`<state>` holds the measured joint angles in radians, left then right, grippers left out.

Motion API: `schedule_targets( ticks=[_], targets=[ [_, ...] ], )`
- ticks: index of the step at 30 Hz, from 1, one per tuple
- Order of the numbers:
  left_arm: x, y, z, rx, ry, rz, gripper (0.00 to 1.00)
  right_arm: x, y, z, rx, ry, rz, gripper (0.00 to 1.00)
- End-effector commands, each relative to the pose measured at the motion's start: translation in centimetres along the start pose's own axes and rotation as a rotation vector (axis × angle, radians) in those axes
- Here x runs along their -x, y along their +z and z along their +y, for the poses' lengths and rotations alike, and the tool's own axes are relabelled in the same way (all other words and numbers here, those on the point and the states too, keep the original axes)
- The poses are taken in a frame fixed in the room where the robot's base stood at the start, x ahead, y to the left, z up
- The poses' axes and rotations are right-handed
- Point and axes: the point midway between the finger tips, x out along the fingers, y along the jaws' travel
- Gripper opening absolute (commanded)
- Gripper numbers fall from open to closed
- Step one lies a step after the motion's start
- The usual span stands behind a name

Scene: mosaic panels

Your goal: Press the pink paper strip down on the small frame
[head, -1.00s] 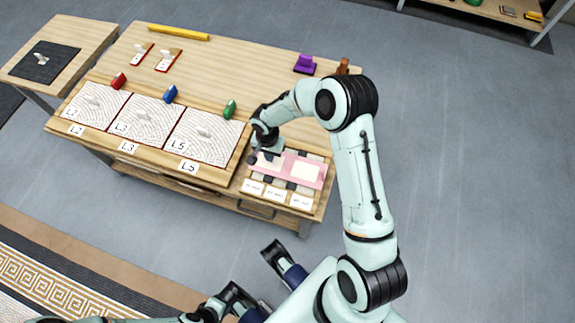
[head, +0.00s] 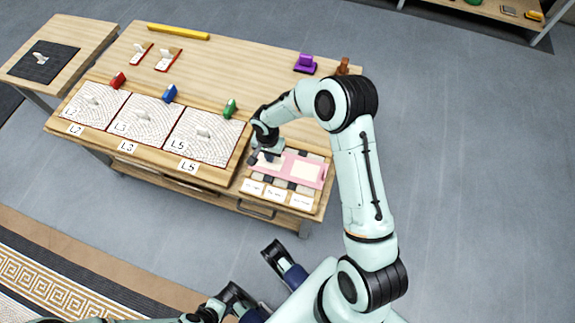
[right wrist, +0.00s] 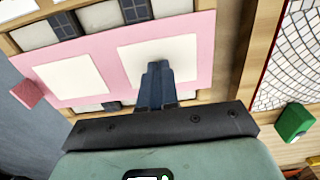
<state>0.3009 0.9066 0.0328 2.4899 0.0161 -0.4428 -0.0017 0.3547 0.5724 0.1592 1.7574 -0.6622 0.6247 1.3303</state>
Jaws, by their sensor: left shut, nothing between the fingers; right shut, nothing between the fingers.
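The pink paper strip (head: 288,168) lies across the small frame (head: 315,208) at the table's front right corner. It has two cream panels (right wrist: 72,81). In the right wrist view the strip (right wrist: 112,65) spans dark and pale tiles. My right gripper (head: 262,158) is shut and empty over the strip's left end in the head view. Its closed fingertips (right wrist: 156,70) are over one cream panel; I cannot tell whether they touch it. A darker pink piece (right wrist: 27,93) stands at the strip's other end. My left gripper (head: 222,303) is low in the head view, away from the table, its fingers hard to make out.
Three patterned panels (head: 146,117) lie left of the frame, with red, blue and green blocks (head: 230,108) behind them. The green block also shows in the right wrist view (right wrist: 294,122). A purple object (head: 305,64) and a yellow bar (head: 178,32) are farther back. The table's middle is clear.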

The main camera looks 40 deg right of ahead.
Motion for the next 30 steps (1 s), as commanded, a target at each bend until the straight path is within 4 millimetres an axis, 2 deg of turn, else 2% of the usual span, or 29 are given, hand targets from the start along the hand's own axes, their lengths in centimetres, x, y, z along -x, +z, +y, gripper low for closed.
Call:
schedule_targets(
  ticks=[16,30],
  targets=[
    [-1.7,-0.1,-0.8,0.013,-0.010,-0.005,0.00,-1.5,0.0,0.0,0.000,0.001,-0.001,0.00],
    [-1.5,-0.1,-0.9,0.019,-0.012,-0.003,0.00,-1.3,0.0,0.0,0.000,0.002,-0.001,0.00]
  ],
)
